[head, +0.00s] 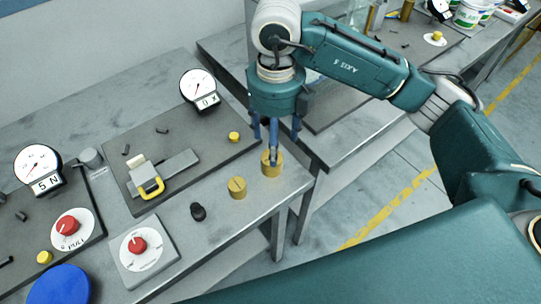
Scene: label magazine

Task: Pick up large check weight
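A large brass check weight (271,170) stands upright near the right end of the grey table, close to its front edge. My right gripper (273,156) points straight down over it. One blue finger overlaps the top of the weight in the picture. The other finger's tip is not clear, so I cannot tell whether the fingers are shut on the weight. The weight appears to rest on the table. A slightly smaller brass weight (238,188) stands just to its left. My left gripper is not in view.
A dark knob-like piece (198,212) stands left of the brass weights. Behind is a dark plate (205,152) with a dial gauge (200,88), a yellow-handled clamp (152,187) and a small yellow knob (234,137). A red-knob panel (139,246) is at front left.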

